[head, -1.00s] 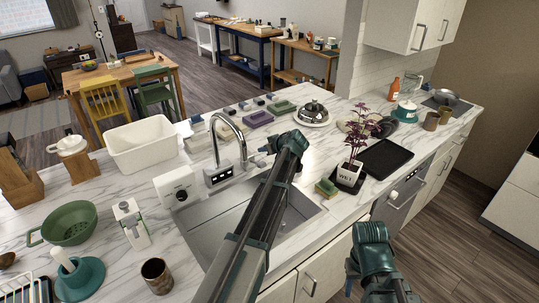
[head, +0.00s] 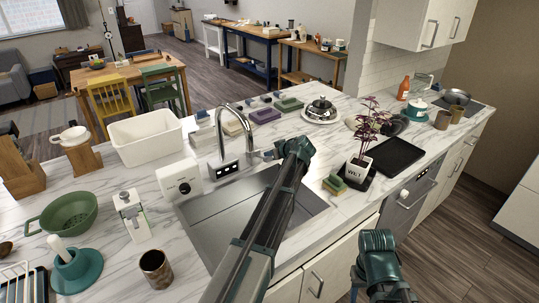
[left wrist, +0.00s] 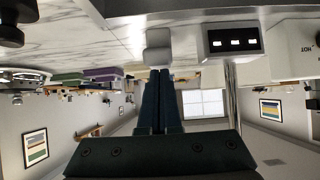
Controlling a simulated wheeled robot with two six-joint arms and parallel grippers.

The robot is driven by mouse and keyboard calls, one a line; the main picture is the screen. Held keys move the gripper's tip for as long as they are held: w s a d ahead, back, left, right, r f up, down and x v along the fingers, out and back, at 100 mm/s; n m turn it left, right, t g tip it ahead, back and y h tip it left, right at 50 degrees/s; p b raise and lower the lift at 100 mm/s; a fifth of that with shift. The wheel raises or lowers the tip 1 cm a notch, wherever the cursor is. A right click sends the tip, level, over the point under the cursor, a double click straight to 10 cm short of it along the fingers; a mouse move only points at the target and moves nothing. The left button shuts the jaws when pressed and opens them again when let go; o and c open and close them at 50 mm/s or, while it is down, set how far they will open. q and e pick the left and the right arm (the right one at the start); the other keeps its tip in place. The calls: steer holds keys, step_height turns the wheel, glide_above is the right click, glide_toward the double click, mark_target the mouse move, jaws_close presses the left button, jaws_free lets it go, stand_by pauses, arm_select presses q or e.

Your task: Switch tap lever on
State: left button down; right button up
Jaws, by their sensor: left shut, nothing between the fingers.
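The tap has a tall curved chrome spout (head: 246,128) and a base with a dark display (head: 222,168) behind the sink. In the left wrist view, which is upside down, the display (left wrist: 233,41) is right of my fingers. A small pale block (left wrist: 158,40), apparently the tap lever's end, is at my fingertips; I cannot tell whether they touch it. My left gripper (head: 268,154) reaches over the sink to the tap's right side. In the left wrist view its fingers (left wrist: 160,74) are together and empty. My right arm shows at lower right, its gripper out of view.
The sink (head: 215,228) lies under my left arm. A white dispenser (head: 180,183) stands left of the tap, and a white tub (head: 147,143) behind it. A sponge (head: 334,185) and potted plant (head: 357,172) are on the right. A green colander (head: 70,218) is on the left.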

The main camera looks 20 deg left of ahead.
arm_select(q)
step_height(320, 180, down, 9)
steer(key=s+d+t+y+b, duration=0.1)
steer(key=y+b, duration=0.4)
steer(key=b, duration=1.4)
steer(key=shift+s+d+t, duration=0.15)
steer(key=shift+d+t, duration=0.35)
steer(key=shift+t, duration=0.5)
steer(key=shift+f, duration=0.15)
steer(key=shift+s, duration=0.1)
steer(key=v, duration=0.7)
steer(key=shift+d, duration=0.25)
